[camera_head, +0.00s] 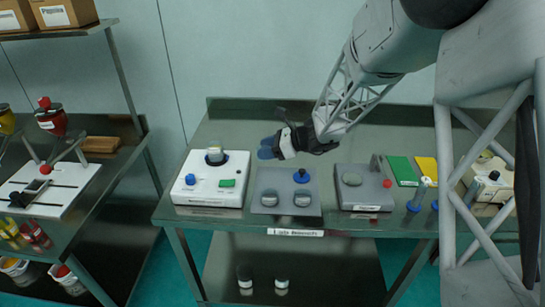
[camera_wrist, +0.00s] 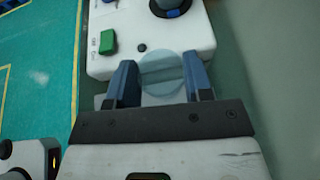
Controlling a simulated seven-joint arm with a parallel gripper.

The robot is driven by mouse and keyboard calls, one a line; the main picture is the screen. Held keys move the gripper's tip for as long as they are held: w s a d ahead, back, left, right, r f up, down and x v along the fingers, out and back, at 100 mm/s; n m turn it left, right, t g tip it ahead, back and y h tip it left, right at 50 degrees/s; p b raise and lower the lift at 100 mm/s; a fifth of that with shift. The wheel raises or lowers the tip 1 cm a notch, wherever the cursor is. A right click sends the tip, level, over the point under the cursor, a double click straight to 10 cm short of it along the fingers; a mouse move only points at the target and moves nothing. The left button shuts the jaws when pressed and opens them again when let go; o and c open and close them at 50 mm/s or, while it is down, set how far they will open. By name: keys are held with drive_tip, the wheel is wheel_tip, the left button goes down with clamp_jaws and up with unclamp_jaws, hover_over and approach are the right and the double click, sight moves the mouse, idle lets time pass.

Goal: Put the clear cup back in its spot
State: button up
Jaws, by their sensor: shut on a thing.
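My gripper (camera_head: 268,148) is over the back part of the bench in the head view, with its blue fingers pointing left. In the wrist view my gripper (camera_wrist: 160,85) is shut on the clear cup (camera_wrist: 162,70), which shows as a pale see-through disc between the fingertips. I cannot make the cup out in the head view. A white machine (camera_head: 198,190) with a dark round seat, a blue knob and a green button stands left of the gripper. The white machine (camera_wrist: 150,30) also lies beyond the fingertips in the wrist view.
A jar (camera_head: 215,154) stands in the white machine's seat. A grey plate (camera_head: 270,207) in front of the gripper holds two round containers and a blue-knobbed part. A grey scale-like device (camera_head: 350,197) and green and yellow pads (camera_head: 403,170) are to the right. The back-left bench is clear.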

drive_tip(key=s+d+f+m+t, duration=0.1)
drive_tip(key=d, duration=0.1)
drive_tip(key=s+d+f+m+t, duration=0.1)
drive_tip(key=d, duration=0.1)
drive_tip(key=s+d+f+m+t+h, duration=0.1)
drive_tip(key=d+t, duration=0.1)
drive_tip(key=shift+s+d+f+m, duration=0.2)
drive_tip(key=shift+f+m, duration=0.1)
drive_tip(key=shift+m, duration=0.1)
drive_tip(key=w+a, duration=0.1)
drive_tip(key=w, duration=0.4)
drive_tip(key=w+a+f, duration=0.1)
drive_tip(key=w+a, duration=0.1)
drive_tip(key=w, duration=0.3)
drive_tip(key=w+a, duration=0.1)
drive_tip(key=w, duration=0.4)
drive_tip(key=shift+w+a+f, duration=0.15)
drive_tip(key=shift+w+f, duration=0.1)
drive_tip(key=shift+f, duration=0.1)
drive_tip(key=shift+f, duration=1.65)
drive_tip(key=shift+f, duration=0.15)
drive_tip(key=o, duration=0.9)
